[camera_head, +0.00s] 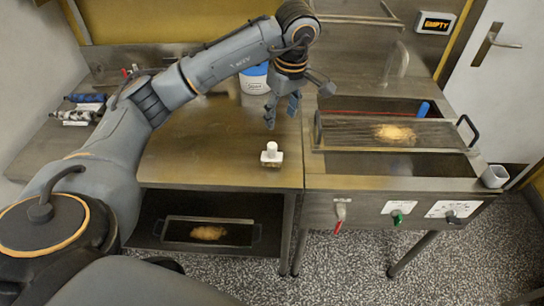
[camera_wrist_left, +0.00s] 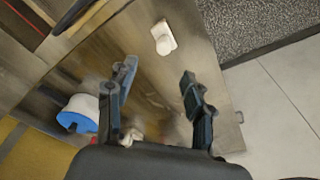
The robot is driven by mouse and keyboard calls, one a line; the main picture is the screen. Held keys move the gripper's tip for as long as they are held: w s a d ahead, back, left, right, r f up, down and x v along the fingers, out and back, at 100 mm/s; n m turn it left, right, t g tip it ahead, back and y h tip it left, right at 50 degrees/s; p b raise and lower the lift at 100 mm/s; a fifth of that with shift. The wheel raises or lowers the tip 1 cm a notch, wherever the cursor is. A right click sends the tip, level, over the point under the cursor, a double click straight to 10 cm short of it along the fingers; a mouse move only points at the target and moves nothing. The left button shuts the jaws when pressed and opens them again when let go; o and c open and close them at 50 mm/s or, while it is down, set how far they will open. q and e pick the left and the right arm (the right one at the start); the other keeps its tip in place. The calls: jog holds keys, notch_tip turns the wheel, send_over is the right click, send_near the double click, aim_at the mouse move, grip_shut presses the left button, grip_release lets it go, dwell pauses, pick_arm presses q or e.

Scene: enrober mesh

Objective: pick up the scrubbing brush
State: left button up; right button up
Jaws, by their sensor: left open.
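The scrubbing brush (camera_head: 271,154), a small block with a white knob handle, stands upright on the steel table (camera_head: 215,150) near its front right edge. In the left wrist view the brush (camera_wrist_left: 164,40) shows beyond the fingertips, above the middle of the picture. My left gripper (camera_head: 281,115) is open and empty, pointing down, above and a little behind the brush and apart from it. Its two spread fingers also show in the wrist view (camera_wrist_left: 158,76). My right gripper is not in view.
A white and blue tub (camera_head: 254,78) stands behind the gripper. To the right, a mesh tray (camera_head: 345,138) with a brown-yellow patch lies over a sink-like basin. Another tray (camera_head: 175,232) sits on the lower shelf. A small grey cup (camera_head: 494,177) stands at the right corner. The table left of the brush is clear.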

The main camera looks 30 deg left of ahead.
aim_at(272, 145)
pick_arm(q)
jog(key=f, duration=0.5)
jog(key=a+f+p, duration=0.1)
jog(key=f, duration=0.1)
jog(key=shift+w+a+f, duration=0.1)
jog(key=shift+f, duration=0.3)
jog(key=shift+a+f+p, duration=0.1)
jog(key=shift+f+p, duration=0.35)
jog(key=shift+f, duration=0.05)
jog(key=f, duration=0.1)
jog(key=f+p, duration=0.1)
jog(key=a+f, duration=0.1)
jog(key=shift+s+f+p, duration=0.15)
jog(key=shift+s+p, duration=0.1)
jog(key=shift+p, duration=0.05)
jog(key=shift+a+f, duration=0.1)
jog(key=shift+f, duration=0.45)
jog(key=shift+w, duration=0.1)
grip_shut()
